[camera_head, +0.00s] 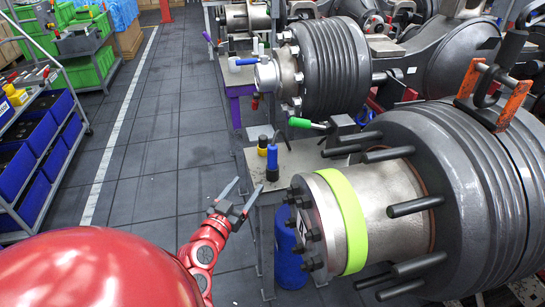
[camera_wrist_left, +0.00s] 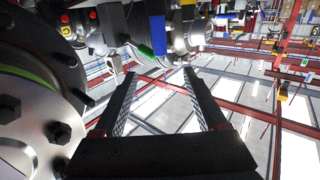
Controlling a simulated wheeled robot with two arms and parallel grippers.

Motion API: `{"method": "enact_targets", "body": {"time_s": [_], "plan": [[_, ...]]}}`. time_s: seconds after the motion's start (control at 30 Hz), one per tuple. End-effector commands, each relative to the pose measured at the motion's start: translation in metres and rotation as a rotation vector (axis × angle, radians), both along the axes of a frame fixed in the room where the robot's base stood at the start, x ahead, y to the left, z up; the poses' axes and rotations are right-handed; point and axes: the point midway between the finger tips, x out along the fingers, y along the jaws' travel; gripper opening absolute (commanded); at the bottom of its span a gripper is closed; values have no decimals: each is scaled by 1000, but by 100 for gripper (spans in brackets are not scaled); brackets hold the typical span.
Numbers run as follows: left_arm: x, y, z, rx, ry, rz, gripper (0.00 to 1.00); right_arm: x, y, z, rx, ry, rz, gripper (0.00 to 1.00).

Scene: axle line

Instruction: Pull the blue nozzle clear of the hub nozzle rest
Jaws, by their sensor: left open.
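The blue nozzle (camera_head: 272,163) stands upright at the left end of a small grey stand, which I take for the hub nozzle rest (camera_head: 307,158). A yellow nozzle (camera_head: 263,146) with a dark top stands just behind it. My left gripper (camera_head: 248,187) is open and empty, in front of the blue nozzle and a little to its left, apart from it in the picture. In the left wrist view its two fingers (camera_wrist_left: 160,73) are spread with nothing between them. My right gripper is not in view.
A large grey hub with a lime-green band (camera_head: 350,220) and protruding studs stands close on the right. A blue cylinder (camera_head: 290,250) is below the stand. A second ribbed drum (camera_head: 330,65) and green-handled tool (camera_head: 300,122) lie behind.

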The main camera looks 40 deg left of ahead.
Motion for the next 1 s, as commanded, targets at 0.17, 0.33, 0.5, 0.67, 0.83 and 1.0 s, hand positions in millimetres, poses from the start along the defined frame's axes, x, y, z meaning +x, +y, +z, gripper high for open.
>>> {"method": "enact_targets", "body": {"time_s": [0.17,0.33,0.5,0.67,0.83,1.0], "plan": [[27,3,-5,2,-8,-7,74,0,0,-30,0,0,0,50],[59,9,5,-2,-2,-6,74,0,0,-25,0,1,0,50],[92,17,4,-3,-2,-2,74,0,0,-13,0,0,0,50],[111,20,2,-2,-1,-2,74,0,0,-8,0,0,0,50],[118,22,2,0,-3,1,74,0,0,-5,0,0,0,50],[137,24,2,-4,1,-2,74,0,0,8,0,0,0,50]]}}
